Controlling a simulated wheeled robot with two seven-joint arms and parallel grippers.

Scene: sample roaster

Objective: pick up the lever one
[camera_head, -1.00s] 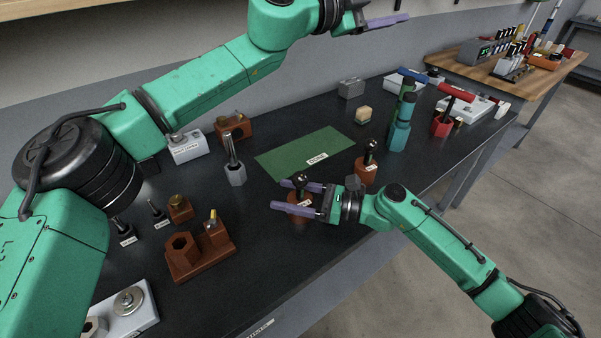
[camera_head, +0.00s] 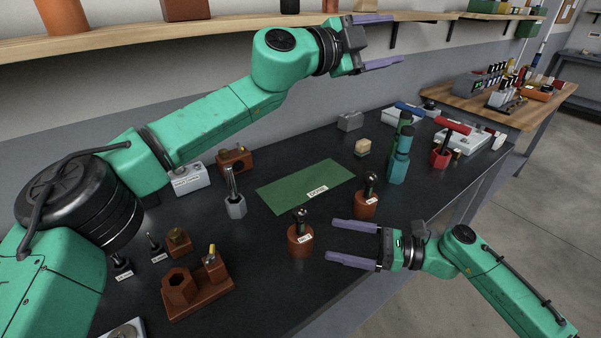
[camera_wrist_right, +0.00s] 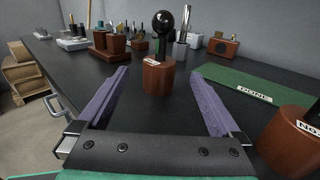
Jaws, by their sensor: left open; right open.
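A brown round holder (camera_head: 300,243) with a black ball-knobbed lever (camera_head: 299,215) stands upright on the dark bench. Its small white label is too blurred to read surely. In the right wrist view the holder (camera_wrist_right: 158,78) and black ball (camera_wrist_right: 163,22) are ahead, centred between my fingers. My right gripper (camera_head: 333,240) is open and empty, its fingertips just right of this holder and apart from it. My left gripper (camera_head: 397,39) is open and empty, raised high near the shelf.
A green mat (camera_head: 300,190) labelled "DONE" lies bare behind the holders. A grey hexagonal holder (camera_head: 236,207) with metal tools stands left of it. A brown block with a hexagonal socket (camera_head: 182,288) is front left. A teal bottle-like object (camera_head: 399,165) stands right.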

